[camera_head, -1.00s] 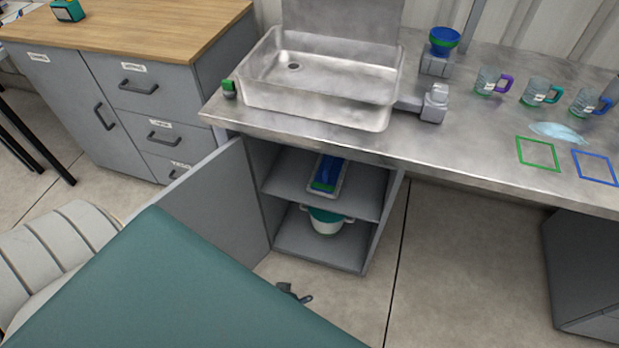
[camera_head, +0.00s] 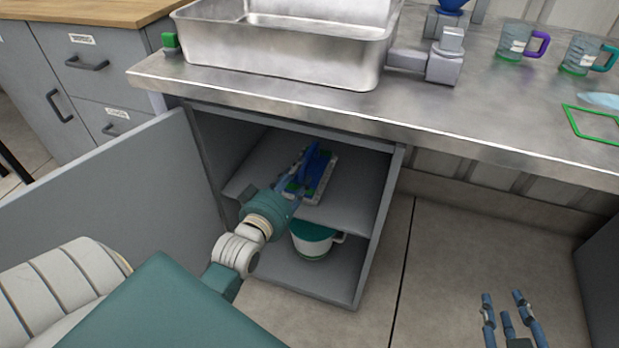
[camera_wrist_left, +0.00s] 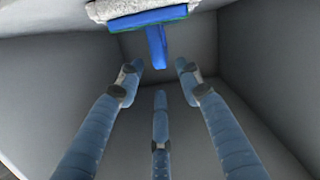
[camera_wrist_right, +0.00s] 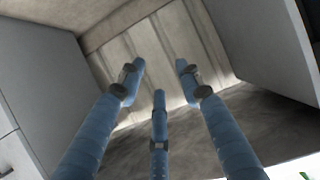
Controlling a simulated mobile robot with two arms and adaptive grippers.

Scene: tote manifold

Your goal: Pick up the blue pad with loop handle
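My right gripper (camera_head: 510,305) is open and empty above the floor at the lower right, away from the cabinet.
The cabinet door (camera_head: 120,205) stands open at left. A white pot with a green lid (camera_head: 312,240) is on the lower shelf. The metal counter (camera_head: 270,98) overhangs the cabinet, with a sink (camera_head: 290,55) and mugs (camera_head: 515,42) on top. Floor right of the cabinet is clear.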

